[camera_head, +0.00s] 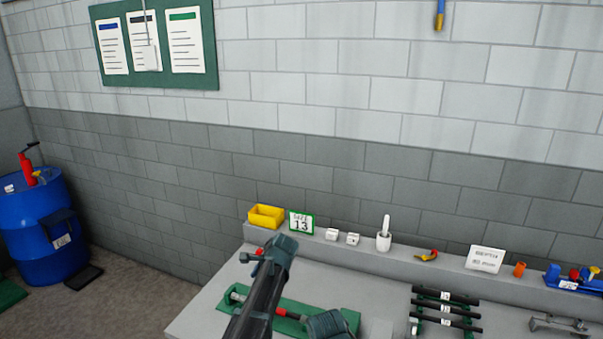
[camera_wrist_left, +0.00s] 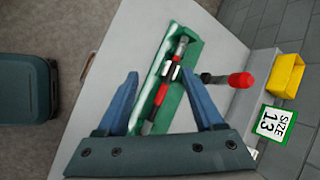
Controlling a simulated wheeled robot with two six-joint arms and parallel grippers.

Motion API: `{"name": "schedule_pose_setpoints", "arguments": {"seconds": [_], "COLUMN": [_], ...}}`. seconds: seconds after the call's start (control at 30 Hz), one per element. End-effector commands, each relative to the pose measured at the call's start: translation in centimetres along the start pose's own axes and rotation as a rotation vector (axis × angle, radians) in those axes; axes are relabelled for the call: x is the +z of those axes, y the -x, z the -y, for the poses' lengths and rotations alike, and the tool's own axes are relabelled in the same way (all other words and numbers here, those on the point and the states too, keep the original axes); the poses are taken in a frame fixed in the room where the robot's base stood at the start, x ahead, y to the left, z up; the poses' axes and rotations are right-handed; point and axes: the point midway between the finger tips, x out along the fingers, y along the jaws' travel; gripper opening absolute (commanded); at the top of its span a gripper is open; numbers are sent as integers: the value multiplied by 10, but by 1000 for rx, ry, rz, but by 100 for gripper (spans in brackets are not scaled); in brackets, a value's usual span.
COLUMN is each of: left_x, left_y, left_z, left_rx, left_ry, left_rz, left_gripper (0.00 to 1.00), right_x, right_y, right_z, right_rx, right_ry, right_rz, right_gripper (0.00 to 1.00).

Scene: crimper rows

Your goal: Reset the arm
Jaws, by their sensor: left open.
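My left gripper (camera_wrist_left: 160,73) is open in the left wrist view, its two blue-grey fingers apart with nothing held between them. Beyond the fingertips a red-and-black crimper tool (camera_wrist_left: 155,98) lies on a green tray (camera_wrist_left: 192,57) on the grey bench. The head view shows the tool's red handle (camera_head: 285,313) and the green tray (camera_head: 350,317), both partly hidden behind my left arm. The left fingertips cannot be made out in the head view.
A black rack (camera_head: 445,312) stands to the right. A back ledge holds a yellow bin (camera_head: 266,217), a "SIZE 13" sign (camera_head: 301,222), a white cup (camera_head: 384,242) and a card (camera_head: 485,260). A red-ended upright (camera_wrist_left: 240,80) rises beside the tray. A blue drum (camera_head: 42,240) stands left.

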Motion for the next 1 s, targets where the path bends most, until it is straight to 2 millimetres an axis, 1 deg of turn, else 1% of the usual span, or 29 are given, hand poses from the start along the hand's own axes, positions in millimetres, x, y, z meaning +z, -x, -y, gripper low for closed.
{"name": "schedule_pose_setpoints", "arguments": {"seconds": [0.03,0.1,0.2,0.3,0.5,0.67,0.7,0.77,1.0], "left_x": [24,38,51,59,71,78,73,58,17], "left_y": [3,5,11,17,30,43,43,41,45], "left_z": [-46,-84,-126,-159,-211,-249,-255,-260,-294], "left_rx": [53,127,222,301,437,540,554,547,530], "left_ry": [158,369,610,795,1085,1283,1298,1251,1110], "left_rz": [-35,-73,-105,-118,-122,-110,-106,-101,-77], "left_gripper": [69,69,69,69,69,69,69,69,69], "right_x": [0,0,0,0,0,0,0,-1,-2], "right_y": [0,0,0,0,0,0,-4,-13,-37], "right_z": [0,0,0,0,0,0,0,1,3], "right_rx": [0,0,0,0,0,0,0,0,0], "right_ry": [0,0,0,0,0,0,0,0,2], "right_rz": [0,0,0,0,0,0,0,0,0], "right_gripper": [0,0,0,0,0,0,0,0,0]}}
